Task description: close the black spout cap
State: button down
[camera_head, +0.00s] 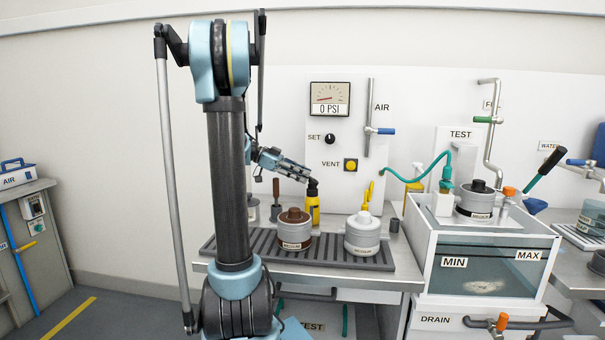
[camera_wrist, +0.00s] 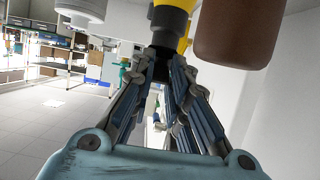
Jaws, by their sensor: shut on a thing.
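A yellow bottle (camera_head: 313,210) with a black spout cap (camera_head: 312,186) stands upright at the back of the bench, behind the pots. In the wrist view the bottle is upside down at the top edge, its yellow body (camera_wrist: 174,4) above the black cap (camera_wrist: 168,20). My gripper (camera_head: 306,176) reaches in from the left at the height of the cap. In the wrist view my gripper (camera_wrist: 164,58) has its fingertips close together on the dark end of the cap. The fingers partly hide the spout, so the cap's exact angle is unclear.
A brown-lidded pot (camera_head: 295,236) and a white-lidded pot (camera_head: 362,238) stand in front on the ribbed tray (camera_head: 345,262). A brown handle (camera_head: 276,189) stands left of the bottle. The back panel (camera_head: 300,118) is close behind. A water tank (camera_head: 490,262) is right.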

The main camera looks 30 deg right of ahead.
jog(key=shift+w+a+f, duration=0.1)
jog(key=shift+w+f, duration=0.05)
jog(key=shift+f, duration=0.1)
jog(key=c, duration=1.5)
grip_release()
jog(key=shift+r, duration=0.1)
jog(key=shift+v, duration=3.75)
